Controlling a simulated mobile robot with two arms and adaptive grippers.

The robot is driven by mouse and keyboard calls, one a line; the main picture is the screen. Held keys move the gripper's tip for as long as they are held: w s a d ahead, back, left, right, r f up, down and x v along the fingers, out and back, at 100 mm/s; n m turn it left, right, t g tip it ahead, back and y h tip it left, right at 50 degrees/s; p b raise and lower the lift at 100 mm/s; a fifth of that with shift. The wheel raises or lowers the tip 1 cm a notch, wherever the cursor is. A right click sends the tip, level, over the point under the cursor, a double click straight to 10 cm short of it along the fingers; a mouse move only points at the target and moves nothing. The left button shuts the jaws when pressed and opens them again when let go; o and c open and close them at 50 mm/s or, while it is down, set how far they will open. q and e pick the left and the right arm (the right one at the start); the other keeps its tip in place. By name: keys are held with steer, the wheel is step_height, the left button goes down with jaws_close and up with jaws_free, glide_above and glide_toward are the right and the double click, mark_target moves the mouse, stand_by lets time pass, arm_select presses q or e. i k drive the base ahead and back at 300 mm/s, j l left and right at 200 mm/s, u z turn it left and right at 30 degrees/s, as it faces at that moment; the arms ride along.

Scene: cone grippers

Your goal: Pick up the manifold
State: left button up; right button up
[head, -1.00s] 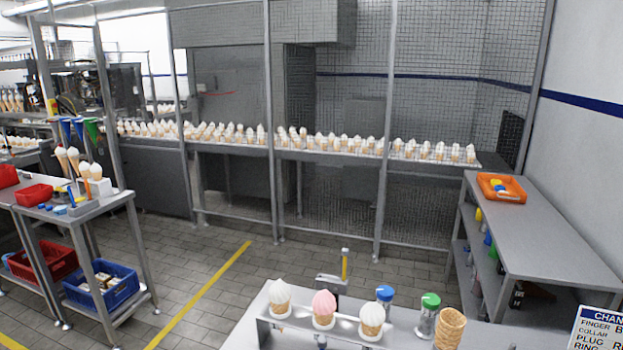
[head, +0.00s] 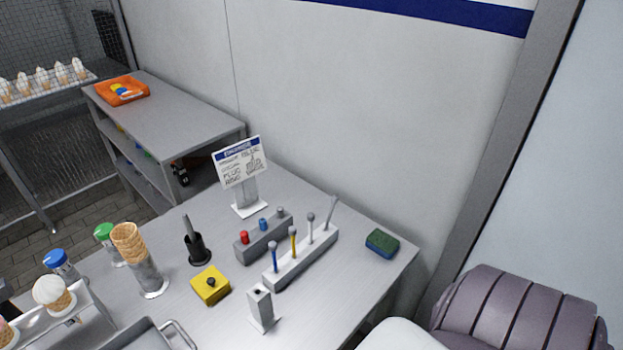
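No part is clearly marked as the manifold. The likeliest match is a grey block (head: 264,240) on the steel worktable (head: 345,300) in the head view, with a red, a blue and a grey plug on top. A white rack (head: 300,260) beside it, on its near right side, holds upright rods with blue, yellow and grey colouring. A small grey upright post with a hole (head: 261,306) stands in front. A yellow block with a black knob (head: 210,286) lies left of the post. Neither gripper is in view.
A sign (head: 240,160) stands behind the blocks. A black holder (head: 198,248), cone stack (head: 129,243), capped bottles and a metal tray (head: 150,338) are left. A green-blue sponge (head: 382,243) lies right. The table's front right is bare. A wall runs behind.

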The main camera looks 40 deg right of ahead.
mark_target(263, 317)
steer(key=z, duration=0.9)
